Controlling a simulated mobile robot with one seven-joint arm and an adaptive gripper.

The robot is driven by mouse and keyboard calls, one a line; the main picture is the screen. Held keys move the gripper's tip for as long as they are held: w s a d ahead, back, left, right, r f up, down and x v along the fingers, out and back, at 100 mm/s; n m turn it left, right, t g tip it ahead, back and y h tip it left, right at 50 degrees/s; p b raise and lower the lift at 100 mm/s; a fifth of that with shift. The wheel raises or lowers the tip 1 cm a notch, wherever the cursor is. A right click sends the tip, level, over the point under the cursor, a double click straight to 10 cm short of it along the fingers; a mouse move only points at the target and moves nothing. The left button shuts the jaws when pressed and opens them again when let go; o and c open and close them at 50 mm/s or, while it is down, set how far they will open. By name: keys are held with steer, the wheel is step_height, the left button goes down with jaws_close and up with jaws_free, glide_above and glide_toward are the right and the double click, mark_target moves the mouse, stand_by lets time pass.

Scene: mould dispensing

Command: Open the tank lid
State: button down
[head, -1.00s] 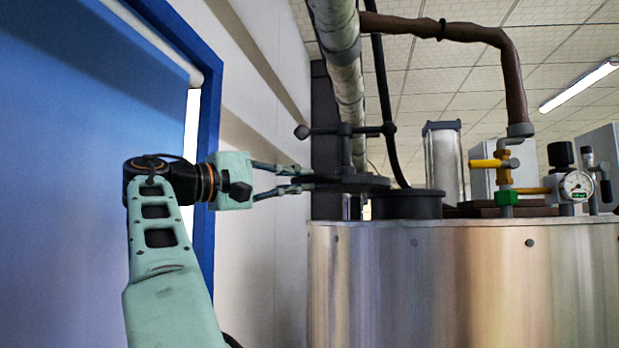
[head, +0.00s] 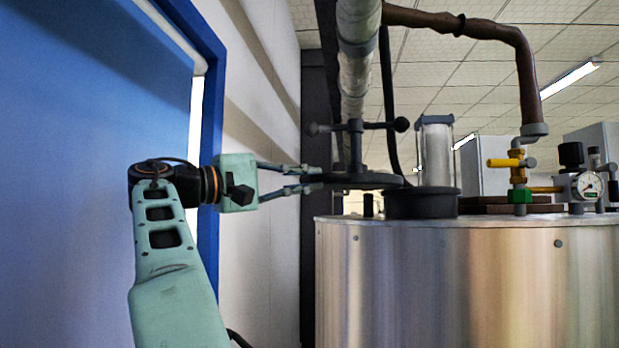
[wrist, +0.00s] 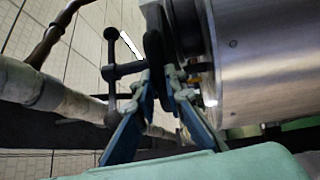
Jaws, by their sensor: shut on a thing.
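The tank lid (head: 365,181) is a dark, flat disc with a T-shaped handle (head: 356,137) on top. It lies roughly level, off to the left of the dark collar (head: 421,204) on the steel tank (head: 470,280). Its right edge overlaps the collar's left side in the head view. My gripper (head: 311,179) reaches in from the left, shut on the lid's left rim. In the wrist view, the fingers (wrist: 163,84) close around the lid's edge (wrist: 153,48), with the handle (wrist: 111,68) at left. The inside of the collar is hidden.
A thick pipe (head: 357,60) runs down behind the handle. A clear cylinder (head: 437,155), a valve with a yellow handle (head: 505,163) and a pressure gauge (head: 588,187) stand on the tank top. A blue-framed door (head: 90,120) and wall are at left, close to my arm.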

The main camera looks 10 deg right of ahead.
steer(key=shift+a, duration=0.1)
stand_by(0.5)
steer(key=c, duration=2.2)
jaws_free()
steer(key=shift+c, duration=0.2)
steer(key=v, duration=0.7)
steer(key=shift+a, duration=0.15)
steer(key=shift+f, duration=0.1)
